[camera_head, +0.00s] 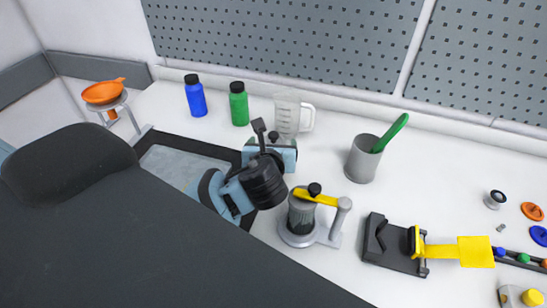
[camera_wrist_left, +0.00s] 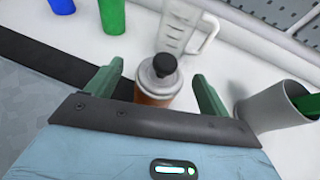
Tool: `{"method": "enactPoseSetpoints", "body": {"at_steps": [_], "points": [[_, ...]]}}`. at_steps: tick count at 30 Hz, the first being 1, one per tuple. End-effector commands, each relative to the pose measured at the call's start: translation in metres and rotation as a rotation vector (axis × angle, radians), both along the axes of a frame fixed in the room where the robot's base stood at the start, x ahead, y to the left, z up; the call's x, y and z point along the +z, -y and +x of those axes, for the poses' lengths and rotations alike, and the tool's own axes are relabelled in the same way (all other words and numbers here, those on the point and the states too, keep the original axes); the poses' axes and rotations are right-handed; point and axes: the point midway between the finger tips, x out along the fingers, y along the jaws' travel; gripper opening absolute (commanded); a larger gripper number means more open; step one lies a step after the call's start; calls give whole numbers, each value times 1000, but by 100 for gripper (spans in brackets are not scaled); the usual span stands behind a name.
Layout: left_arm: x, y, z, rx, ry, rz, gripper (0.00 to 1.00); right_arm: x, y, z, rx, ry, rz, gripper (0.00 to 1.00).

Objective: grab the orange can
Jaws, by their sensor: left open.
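The orange can (camera_wrist_left: 152,99) shows in the left wrist view, with a grey metal top and a black knob. It stands upright between the two green fingers of my left gripper (camera_wrist_left: 156,88), with visible gaps on both sides. The fingers are open and do not visibly touch it. In the head view my left gripper (camera_head: 273,143) is over the bench edge near the dark-framed panel. The gripper and wrist hide most of the can there; only a black knob shows. My right gripper is not in view.
A clear measuring jug (camera_head: 287,115) stands close behind the can. Green (camera_head: 239,106) and blue (camera_head: 196,98) bottles are to the left. A grey cup (camera_head: 361,161) with a green tool is to the right. A canister with a yellow lever (camera_head: 302,212) stands in front.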

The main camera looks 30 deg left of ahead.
Motion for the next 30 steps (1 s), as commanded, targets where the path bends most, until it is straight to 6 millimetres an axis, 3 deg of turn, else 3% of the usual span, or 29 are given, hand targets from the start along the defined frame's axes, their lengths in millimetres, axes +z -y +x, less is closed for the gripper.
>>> {"method": "enactPoseSetpoints", "body": {"at_steps": [7,17,30], "points": [[-11,-13,28,1,1,0,81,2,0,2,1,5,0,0],[-14,-15,33,0,0,-1,81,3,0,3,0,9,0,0],[-14,-15,33,0,-1,0,25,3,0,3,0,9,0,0]]}}
